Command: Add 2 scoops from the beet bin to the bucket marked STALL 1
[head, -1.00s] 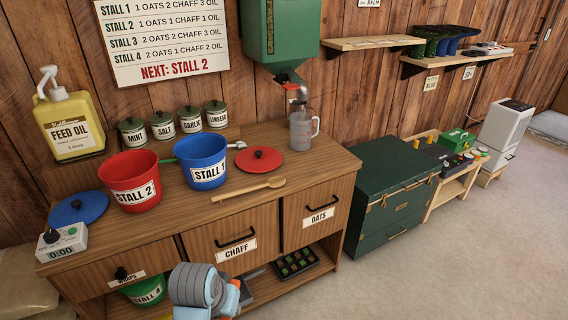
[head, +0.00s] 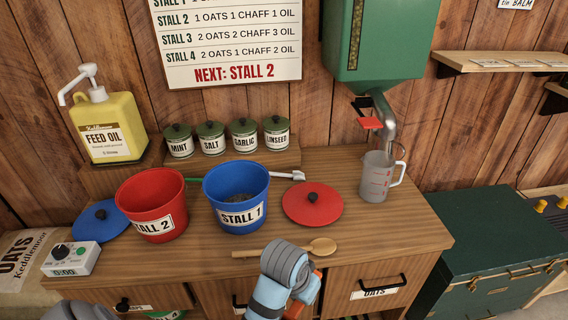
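The blue bucket marked STALL 1 (head: 238,188) stands upright and open on the wooden counter, with some greyish-brown contents low inside. The red bucket marked STALL 2 (head: 153,196) is at its left, very close to it. A green-handled tool with a pale head (head: 292,176) lies behind the buckets, partly hidden; I cannot tell if it is a scoop. I see no bin labelled beet. The drawer labelled OATS (head: 375,293) is shut. A grey and light-blue link of my arm is at the bottom centre; neither gripper's fingers show.
A red lid (head: 322,207), wooden spoon (head: 290,249) and clear jug (head: 377,178) are on the counter's right half; the jug is under the green hopper's (head: 378,42) spout. A blue lid (head: 99,223), timer (head: 71,260) and yellow feed-oil pump bottle (head: 103,128) are left. A green chest (head: 500,235) stands right.

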